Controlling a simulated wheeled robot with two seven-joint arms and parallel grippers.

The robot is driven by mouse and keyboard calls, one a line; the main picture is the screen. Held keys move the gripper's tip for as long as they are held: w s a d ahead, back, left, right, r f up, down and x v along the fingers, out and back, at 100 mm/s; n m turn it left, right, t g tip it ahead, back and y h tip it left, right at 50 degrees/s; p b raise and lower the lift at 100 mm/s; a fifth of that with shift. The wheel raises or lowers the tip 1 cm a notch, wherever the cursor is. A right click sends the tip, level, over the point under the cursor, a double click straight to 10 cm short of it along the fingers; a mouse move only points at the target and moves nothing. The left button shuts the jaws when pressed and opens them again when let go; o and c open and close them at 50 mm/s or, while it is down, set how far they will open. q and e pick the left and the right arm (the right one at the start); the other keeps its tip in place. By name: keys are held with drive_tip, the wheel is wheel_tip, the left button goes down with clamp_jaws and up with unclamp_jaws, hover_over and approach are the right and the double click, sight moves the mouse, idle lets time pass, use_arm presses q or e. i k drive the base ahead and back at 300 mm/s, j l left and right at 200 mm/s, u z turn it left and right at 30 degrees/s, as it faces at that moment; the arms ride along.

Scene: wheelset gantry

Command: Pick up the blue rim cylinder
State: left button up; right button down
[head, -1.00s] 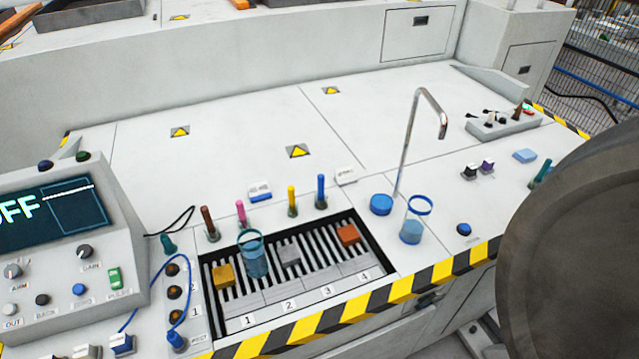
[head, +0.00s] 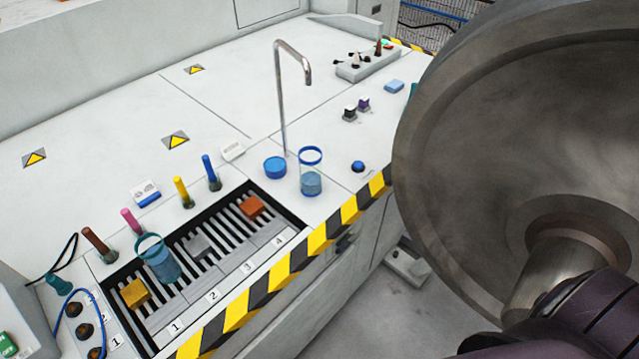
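A clear cylinder with a bright blue rim (head: 311,172) stands upright on the white bench, right of a low round blue piece (head: 275,168) and near the foot of a bent metal spout (head: 281,100). It has blue contents in its lower part. A second clear cylinder with a duller teal-blue rim (head: 158,262) stands on the slotted grate, between a yellow block (head: 135,293) and a grey block (head: 197,246). Neither of my grippers shows in the head view, so nothing is seen touching either cylinder.
A large grey wheel (head: 450,150) fills the right side beside the bench. Coloured upright pegs, among them a blue one (head: 211,173), line the grate's back edge. A yellow-black striped edge (head: 318,240) borders the bench front. The bench top behind is mostly clear.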

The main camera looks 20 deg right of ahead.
sight(310, 157)
drive_tip(key=k+l+u, duration=0.15)
drive_tip(key=u, duration=0.35)
drive_tip(key=k+u, duration=0.15)
drive_tip(key=u, duration=0.3)
